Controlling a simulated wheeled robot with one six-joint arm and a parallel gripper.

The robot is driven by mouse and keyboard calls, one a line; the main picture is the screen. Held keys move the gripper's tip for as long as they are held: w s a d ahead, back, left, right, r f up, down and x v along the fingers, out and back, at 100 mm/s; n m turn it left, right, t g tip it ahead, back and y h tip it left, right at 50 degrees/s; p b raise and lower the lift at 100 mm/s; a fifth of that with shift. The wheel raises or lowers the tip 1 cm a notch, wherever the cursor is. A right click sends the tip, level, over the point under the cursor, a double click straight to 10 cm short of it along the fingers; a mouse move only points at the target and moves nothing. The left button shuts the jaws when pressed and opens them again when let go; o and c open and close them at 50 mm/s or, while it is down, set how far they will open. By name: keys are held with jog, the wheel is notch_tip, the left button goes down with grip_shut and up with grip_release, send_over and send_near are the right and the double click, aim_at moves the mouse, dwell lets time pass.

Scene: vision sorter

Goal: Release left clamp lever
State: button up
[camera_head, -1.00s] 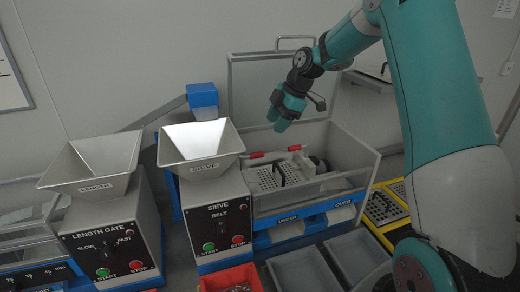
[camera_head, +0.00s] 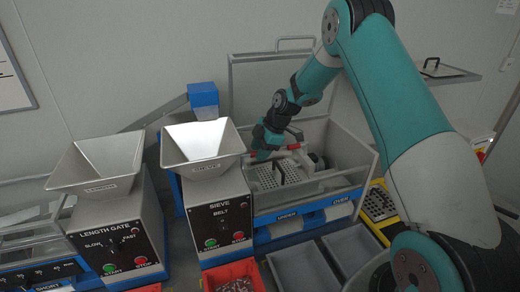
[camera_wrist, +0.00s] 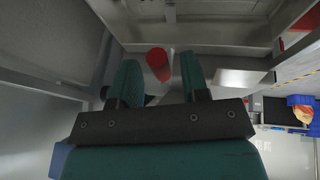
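The sieve box holds a perforated plate (camera_head: 268,178) with a black handle and two red-gripped clamp levers. The right lever's red grip (camera_head: 293,147) shows just right of my gripper (camera_head: 262,153). The left lever is mostly hidden behind my gripper in the head view. In the wrist view a red lever grip (camera_wrist: 158,64) lies between the two green fingers of my gripper (camera_wrist: 160,72). The fingers are open, with a gap on each side of the grip. I cannot tell how deep the grip sits between them.
The grey box wall (camera_head: 345,190) and the raised clear lid (camera_head: 270,85) stand close around my gripper. The sieve hopper (camera_head: 203,160) is just left of the box. Grey bins (camera_head: 300,268) and a red bin (camera_head: 240,264) stand in front.

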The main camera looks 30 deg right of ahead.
grip_shut()
jog(key=shift+s+b, duration=0.1)
jog(key=shift+b, duration=0.2)
jog(key=shift+s+a+m+t+h+b, duration=0.35)
jog(key=shift+s+a+m+h+b, duration=0.25)
jog(key=shift+m+b, duration=0.8)
jog(key=shift+s+a+m+t+h+b, duration=0.3)
jog(key=shift+s+a+m+h+b, duration=0.35)
jog(key=shift+m, duration=1.5)
jog(key=shift+s+a+m+t+h+b, duration=0.45)
jog(key=shift+m+h+b, duration=0.45)
jog(key=shift+m, duration=0.85)
jog(key=shift+s, duration=0.1)
jog(key=shift+o, duration=0.8)
grip_release()
